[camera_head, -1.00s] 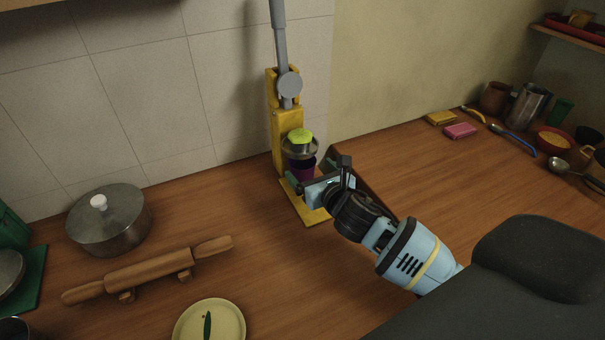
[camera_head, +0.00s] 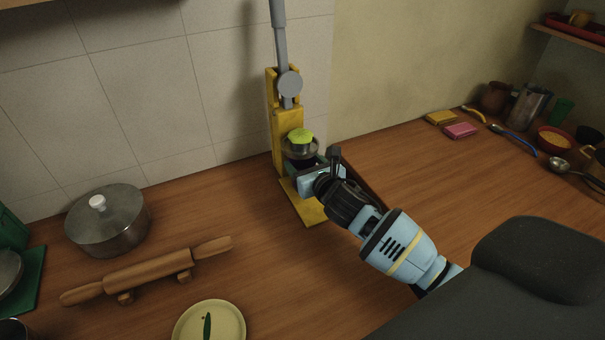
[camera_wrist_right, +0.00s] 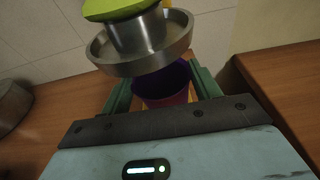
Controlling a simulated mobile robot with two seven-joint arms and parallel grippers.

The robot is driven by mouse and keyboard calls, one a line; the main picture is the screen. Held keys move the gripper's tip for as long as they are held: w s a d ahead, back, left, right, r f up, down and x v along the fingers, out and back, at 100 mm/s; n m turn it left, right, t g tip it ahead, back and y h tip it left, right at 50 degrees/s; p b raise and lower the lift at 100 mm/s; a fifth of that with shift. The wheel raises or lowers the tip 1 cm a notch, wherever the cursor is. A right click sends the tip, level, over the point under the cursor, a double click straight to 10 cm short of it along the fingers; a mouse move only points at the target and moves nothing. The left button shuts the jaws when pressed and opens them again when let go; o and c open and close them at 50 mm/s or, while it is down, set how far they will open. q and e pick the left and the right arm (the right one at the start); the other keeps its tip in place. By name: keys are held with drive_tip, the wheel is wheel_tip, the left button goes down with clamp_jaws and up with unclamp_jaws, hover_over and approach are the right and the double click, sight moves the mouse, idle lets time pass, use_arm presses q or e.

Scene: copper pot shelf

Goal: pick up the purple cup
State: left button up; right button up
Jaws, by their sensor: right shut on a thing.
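The purple cup (camera_wrist_right: 164,87) stands under the metal bowl of a yellow juicer press, seen in the right wrist view. My right gripper (camera_wrist_right: 163,97) is shut on it, with one green finger on each side of the cup. In the head view the right gripper (camera_head: 303,168) is at the press and hides nearly all of the cup. The yellow press (camera_head: 289,138) stands against the tiled wall, and a green half fruit (camera_head: 300,135) sits in its metal bowl (camera_wrist_right: 142,52), just above the cup. My left gripper is not in view.
A lidded pot (camera_head: 108,222), a rolling pin (camera_head: 150,271) and a plate (camera_head: 231,326) are on the left of the counter. Sponges (camera_head: 460,131), a metal pitcher (camera_head: 528,108) and bowls are at the far right. The counter right of the press is mostly clear.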

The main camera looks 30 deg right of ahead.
drive_tip(key=shift+r, duration=1)
drive_tip(key=shift+s+a+f, duration=0.1)
drive_tip(key=shift+s+a, duration=0.05)
drive_tip(key=shift+s, duration=2.85)
drive_tip(key=shift+s+a+f, duration=0.1)
drive_tip(key=shift+s+a, duration=0.1)
drive_tip(key=shift+s, duration=2.8)
drive_tip(key=shift+s+a+f, duration=0.1)
drive_tip(key=shift+s+a, duration=0.05)
drive_tip(key=shift+s, duration=2.85)
